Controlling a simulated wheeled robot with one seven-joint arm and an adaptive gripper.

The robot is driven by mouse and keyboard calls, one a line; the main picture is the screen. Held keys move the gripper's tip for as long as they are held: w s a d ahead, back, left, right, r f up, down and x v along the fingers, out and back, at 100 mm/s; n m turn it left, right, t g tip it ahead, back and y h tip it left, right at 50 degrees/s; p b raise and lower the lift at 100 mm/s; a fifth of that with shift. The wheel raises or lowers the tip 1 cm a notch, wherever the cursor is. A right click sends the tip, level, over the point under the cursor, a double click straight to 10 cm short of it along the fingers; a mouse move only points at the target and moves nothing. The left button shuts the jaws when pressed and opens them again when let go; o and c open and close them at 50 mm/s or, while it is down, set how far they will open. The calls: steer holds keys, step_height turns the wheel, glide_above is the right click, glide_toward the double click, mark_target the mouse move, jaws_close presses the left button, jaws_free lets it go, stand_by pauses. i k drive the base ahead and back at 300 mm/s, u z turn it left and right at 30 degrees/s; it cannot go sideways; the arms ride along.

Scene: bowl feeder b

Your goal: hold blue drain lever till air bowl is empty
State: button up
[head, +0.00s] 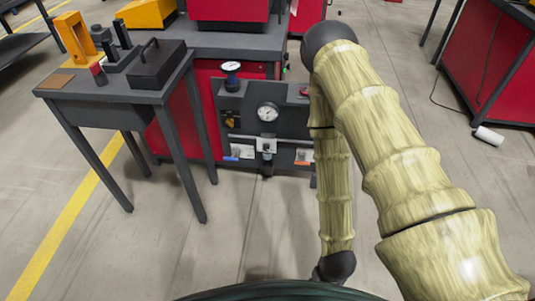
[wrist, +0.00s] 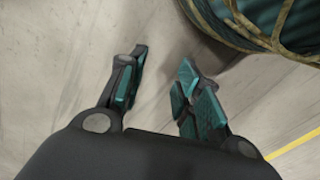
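The grey air panel (head: 290,120) stands low on the red cabinet's front, with a round gauge (head: 267,112) in it. A small blue piece (head: 231,158), which looks like the blue drain lever, shows at the panel's lower left beside a white label. A small dark fitting (head: 267,152) hangs at the panel's lower middle; it may be the air bowl, and I cannot see its contents. My gripper (wrist: 162,68) is open and empty over bare floor in the wrist view. It is apart from the panel, and its fingers do not show in the head view.
A dark side table (head: 110,92) with a black box (head: 157,64) and an orange bracket (head: 75,38) stands left of the panel. An orange-red piece (head: 303,163) is at the panel's lower right. The floor in front is clear. A white cylinder (head: 488,136) lies at right.

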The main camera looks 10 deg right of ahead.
mark_target(232, 158)
steer(key=u, duration=0.55)
steer(key=k, duration=0.65)
steer(key=u, duration=0.9)
steer(key=i, duration=1.35)
steer(key=z, duration=0.8)
steer(key=i, duration=0.3)
steer(key=z, duration=0.25)
